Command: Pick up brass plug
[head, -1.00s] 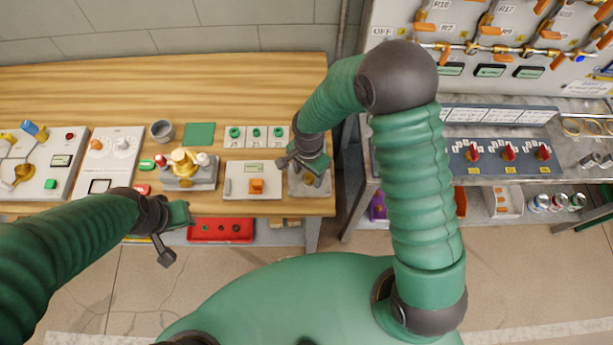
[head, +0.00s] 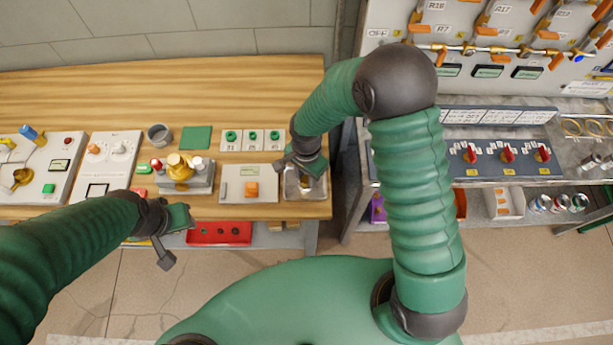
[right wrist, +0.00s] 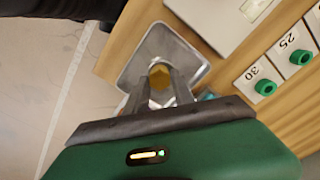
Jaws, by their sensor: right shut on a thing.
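The brass plug (right wrist: 159,76) shows in the right wrist view as a yellow hexagonal head between my fingers, over a grey metal tray (right wrist: 136,72). My right gripper (right wrist: 158,90) is shut on it. Whether the plug touches the tray is unclear. In the head view, my right gripper (head: 304,170) is low over the tray (head: 307,194) at the bench's right end, and it hides the plug. My left gripper (head: 176,235) hangs in front of the bench's front edge, away from the plug; its jaw opening is unclear.
A brass valve fixture (head: 180,168) stands farther left. The back of the wooden bench (head: 180,90) is clear. A shelving unit stands right.

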